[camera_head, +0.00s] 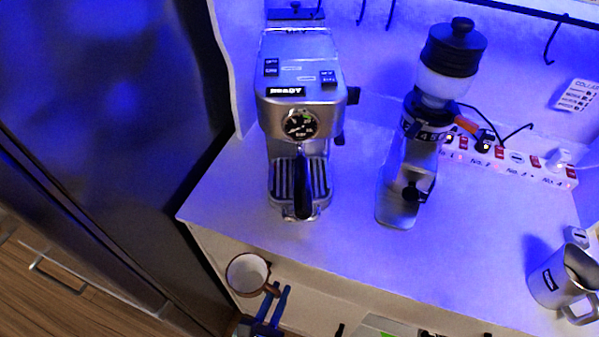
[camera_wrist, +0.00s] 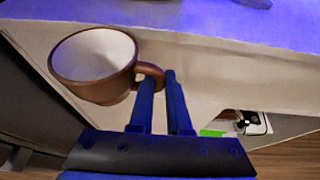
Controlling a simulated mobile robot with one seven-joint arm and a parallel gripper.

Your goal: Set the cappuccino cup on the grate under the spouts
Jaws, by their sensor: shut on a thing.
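The cappuccino cup (camera_head: 247,274) is brown outside and white inside. It hangs upright or nearly so in front of the counter's front edge, below the counter top. My gripper (camera_head: 279,294) has blue fingers and is shut on the cup's handle. The wrist view shows the cup (camera_wrist: 92,64) at upper left and my gripper (camera_wrist: 162,82) on its handle at the right side. The espresso machine (camera_head: 299,95) stands on the counter, with the slatted grate (camera_head: 318,180) low at its front. A black portafilter handle (camera_head: 302,190) hides part of the grate. The spouts are not clearly visible.
A grinder (camera_head: 414,150) stands right of the machine. A steel pitcher (camera_head: 562,278) is at the far right. A power strip (camera_head: 510,160) with cables lies at the back. The counter (camera_head: 340,238) is clear in front of the machine. A dark panel (camera_head: 110,110) borders the left.

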